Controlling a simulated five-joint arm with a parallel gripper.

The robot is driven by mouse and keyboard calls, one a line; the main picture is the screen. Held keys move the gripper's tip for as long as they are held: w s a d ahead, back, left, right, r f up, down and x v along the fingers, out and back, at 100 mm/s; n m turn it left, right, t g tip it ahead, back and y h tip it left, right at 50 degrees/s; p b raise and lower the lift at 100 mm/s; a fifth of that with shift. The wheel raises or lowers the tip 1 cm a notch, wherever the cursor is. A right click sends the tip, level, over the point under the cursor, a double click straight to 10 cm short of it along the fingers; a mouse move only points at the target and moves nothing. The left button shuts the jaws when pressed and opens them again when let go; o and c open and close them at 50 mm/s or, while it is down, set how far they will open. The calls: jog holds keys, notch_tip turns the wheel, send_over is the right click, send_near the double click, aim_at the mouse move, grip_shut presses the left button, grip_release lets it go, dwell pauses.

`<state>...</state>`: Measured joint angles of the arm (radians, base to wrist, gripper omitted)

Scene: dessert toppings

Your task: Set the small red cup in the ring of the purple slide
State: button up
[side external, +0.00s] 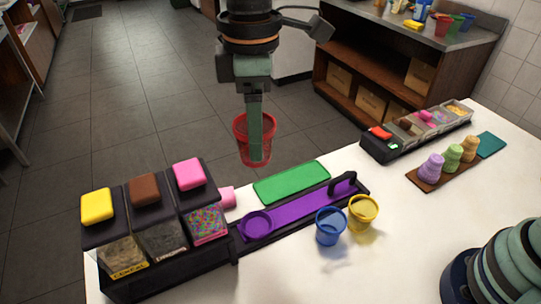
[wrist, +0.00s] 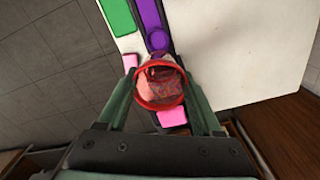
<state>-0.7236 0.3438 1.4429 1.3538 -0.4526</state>
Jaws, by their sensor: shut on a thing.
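The small red cup (side external: 240,133) is translucent and hangs upright, clear of the counter, toward its far edge in the side view. My gripper (side external: 256,150) is shut on it, one finger on each side in the wrist view. The purple slide (side external: 300,207) lies in a dark track with a black handle at its right end. Its round ring (side external: 256,222) is at the left end and looks empty. In the wrist view the cup (wrist: 160,88) covers part of the track, and the ring (wrist: 157,40) shows just beyond the rim.
A topping dispenser (side external: 160,235) with yellow, brown and pink lids stands left of the slide. A green mat (side external: 291,183) lies behind it. A blue cup (side external: 330,226) and a yellow cup (side external: 363,212) stand in front. Cones (side external: 453,153) and another topping box (side external: 418,130) are at right.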

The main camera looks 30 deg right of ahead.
jog(key=shift+w+f, duration=0.1)
jog(key=shift+w, duration=0.25)
notch_tip(320, 180, down, 20)
jog(key=shift+a+r, duration=0.1)
dwell(0.4)
jog(key=o, duration=1.3)
